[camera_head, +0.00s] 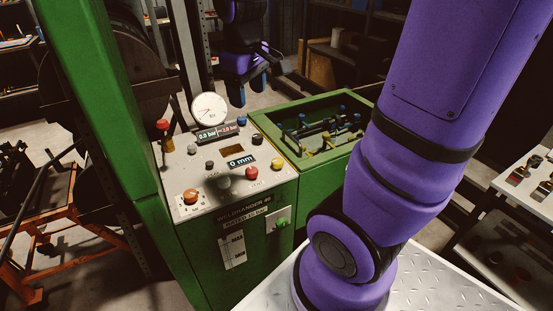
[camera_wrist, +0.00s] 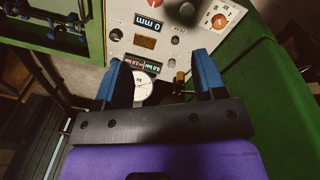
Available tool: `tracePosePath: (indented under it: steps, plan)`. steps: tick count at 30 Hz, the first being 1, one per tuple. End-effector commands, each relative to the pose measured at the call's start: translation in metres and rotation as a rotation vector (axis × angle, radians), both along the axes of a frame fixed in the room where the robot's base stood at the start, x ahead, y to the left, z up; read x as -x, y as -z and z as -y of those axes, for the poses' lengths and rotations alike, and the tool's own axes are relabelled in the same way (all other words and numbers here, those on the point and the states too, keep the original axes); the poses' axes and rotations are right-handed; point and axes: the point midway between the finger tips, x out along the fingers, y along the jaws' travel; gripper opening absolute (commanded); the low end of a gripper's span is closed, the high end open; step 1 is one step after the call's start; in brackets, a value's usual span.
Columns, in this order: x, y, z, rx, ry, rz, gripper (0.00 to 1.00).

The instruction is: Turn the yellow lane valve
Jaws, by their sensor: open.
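The open-topped green bay (camera_head: 262,133) right of the control panel holds several small valves with blue and dark handles on pipes. A yellow part (camera_head: 330,142) shows low among them; I cannot tell its handle's angle. My gripper (camera_head: 248,88) hangs behind the panel, left of and beyond the bay, touching nothing. In the wrist view, my gripper (camera_wrist: 157,62) has its two blue-padded fingers spread and empty over the panel's gauge side. The bay's valves (camera_wrist: 40,20) show there at the top left, with blue handles; no yellow handle is clear.
The control panel (camera_head: 205,170) carries a round gauge (camera_head: 209,110), displays, a red button (camera_head: 251,173) and knobs. A red-topped lever (camera_head: 163,126) stands at its left. A green post (camera_head: 100,90) rises at left. A table with small parts (camera_head: 530,185) stands at right.

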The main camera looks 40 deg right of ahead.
Motion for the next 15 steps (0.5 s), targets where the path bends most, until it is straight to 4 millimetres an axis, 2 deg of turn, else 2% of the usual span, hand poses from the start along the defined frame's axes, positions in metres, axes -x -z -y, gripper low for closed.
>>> tracePosePath:
  steps: [6, 15]
  plan:
    - [-0.033, 0.049, 0.029, 0.032, -0.07, -0.142, 0.64]
    - [-0.061, 0.123, 0.072, 0.061, -0.176, -0.331, 0.64]
